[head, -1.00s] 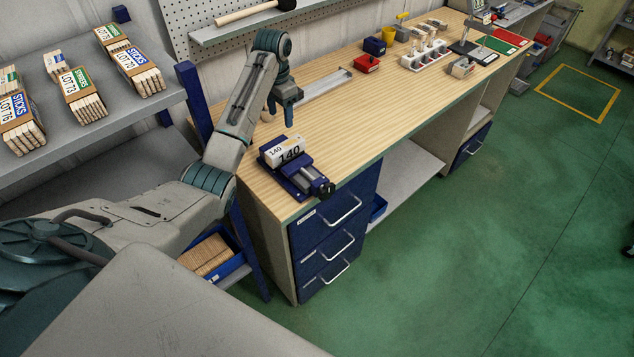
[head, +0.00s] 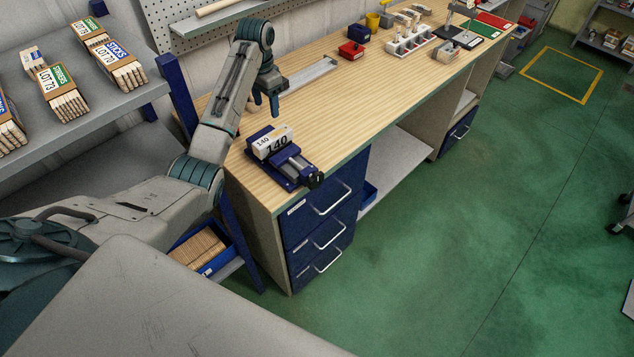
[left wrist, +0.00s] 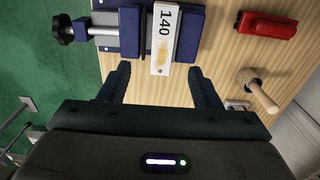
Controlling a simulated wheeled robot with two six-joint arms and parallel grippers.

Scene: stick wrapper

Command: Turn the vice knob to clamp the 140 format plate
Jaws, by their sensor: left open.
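The blue vice (head: 290,165) sits on the bench's near left corner, its black knob (head: 315,180) at the front edge. The knob also shows at the upper left of the left wrist view (left wrist: 64,30). The white 140 format plate (head: 272,143) stands between the vice jaws; it also shows in the left wrist view (left wrist: 164,40). A narrow gap seems to show between plate and knob-side jaw. My left gripper (head: 267,104) is open and empty, behind and above the vice. Its spread fingers show below the plate in the left wrist view (left wrist: 163,85). My right gripper is out of view.
A red block (left wrist: 268,25) and a wooden peg-like piece (left wrist: 258,90) lie beyond the vice. A metal rail (head: 312,73), red bin (head: 351,50) and white rack (head: 410,40) are farther along the bench. A shelf (head: 80,120) with stick bundles stands left. The bench middle is clear.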

